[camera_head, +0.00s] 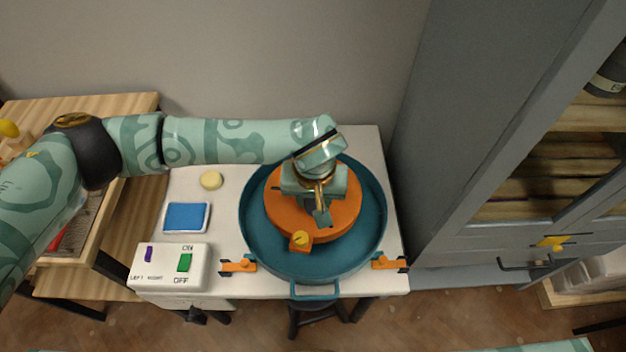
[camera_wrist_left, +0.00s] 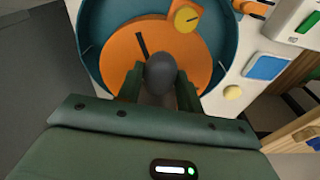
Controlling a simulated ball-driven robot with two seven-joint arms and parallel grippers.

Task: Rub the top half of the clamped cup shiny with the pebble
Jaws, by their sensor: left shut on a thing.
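My left gripper (camera_head: 322,214) reaches in from the left and points down over the orange wheel disc (camera_head: 284,222), inside a round teal basin (camera_head: 262,255). In the left wrist view, its two dark green fingers (camera_wrist_left: 160,88) are shut on a dark grey, rounded pebble (camera_wrist_left: 160,70). An orange clamp block with a yellow knob (camera_head: 301,239) sits at the disc's near edge. I cannot make out a cup in either view; the gripper hides part of the disc. My right gripper is not in view.
A white control box (camera_head: 170,265) with a green switch stands at the table's front left. Behind it are a blue pad (camera_head: 187,217) and a round cream piece (camera_head: 211,180). Orange brackets (camera_head: 238,265) flank the basin. A grey cabinet (camera_head: 480,120) stands close on the right.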

